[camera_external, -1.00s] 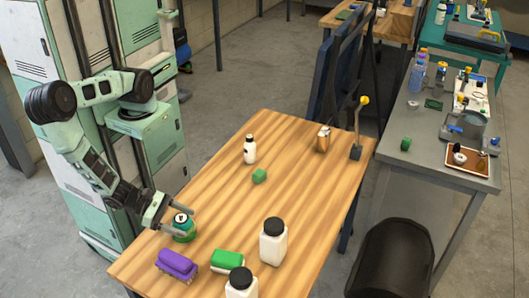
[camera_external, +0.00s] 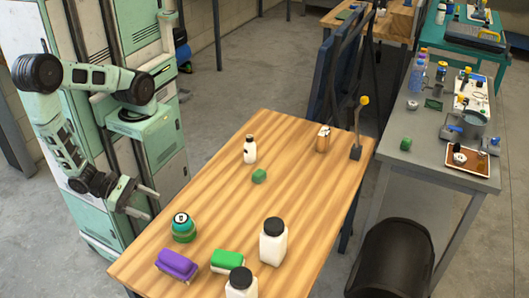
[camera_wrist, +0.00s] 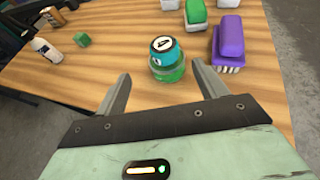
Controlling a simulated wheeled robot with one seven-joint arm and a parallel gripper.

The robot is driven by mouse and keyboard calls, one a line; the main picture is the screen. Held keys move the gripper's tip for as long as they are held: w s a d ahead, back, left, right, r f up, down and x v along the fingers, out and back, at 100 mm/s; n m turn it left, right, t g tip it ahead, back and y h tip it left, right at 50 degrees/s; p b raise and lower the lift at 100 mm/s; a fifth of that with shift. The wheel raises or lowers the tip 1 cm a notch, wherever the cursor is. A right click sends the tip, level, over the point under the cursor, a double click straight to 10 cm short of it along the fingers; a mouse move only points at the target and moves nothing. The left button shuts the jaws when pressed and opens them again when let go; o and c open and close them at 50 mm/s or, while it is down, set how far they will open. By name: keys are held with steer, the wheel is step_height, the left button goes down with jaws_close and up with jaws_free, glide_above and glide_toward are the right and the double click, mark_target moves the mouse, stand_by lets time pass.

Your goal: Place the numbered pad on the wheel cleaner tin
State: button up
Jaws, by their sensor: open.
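The numbered pad (camera_external: 181,219) is a short teal piece with a white number patch on its dark top; the wrist view shows a 4 on it (camera_wrist: 164,49). It rests on the green wheel cleaner tin (camera_external: 184,236), which stands on the wooden table near its left edge. In the wrist view the tin (camera_wrist: 167,72) shows below the pad, and the two look in contact. My gripper (camera_external: 148,203) is open and empty, left of the tin and apart from it. Its fingers (camera_wrist: 162,80) point toward the tin in the wrist view.
A purple brush (camera_external: 177,264) and a green-topped brush (camera_external: 227,261) lie near the tin. White bottles with black caps (camera_external: 273,243) stand right of them. A small white bottle (camera_external: 250,150) and a green cube (camera_external: 259,176) are farther back. The table's middle is clear.

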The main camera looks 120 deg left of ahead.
steer(key=w+a+r+n+g+y, duration=0.4)
steer(key=a+n, duration=0.4)
steer(key=a, duration=0.4)
steer(key=w+a+r+n+g+y, duration=0.1)
steer(key=w+a+r+n+g, duration=0.15)
steer(key=a+n+g, duration=0.7)
steer(key=s+a+r+n+h, duration=0.4)
steer(key=s+a+n, duration=0.2)
steer(key=a+n, duration=0.5)
steer(key=s+a+r+n+h, duration=0.4)
steer(key=s+a+n, duration=0.3)
steer(key=a+n, duration=0.4)
steer(key=shift+a+r+t+h, duration=0.35)
steer(key=shift+a+t+h, duration=0.05)
steer(key=shift+t+h, duration=0.1)
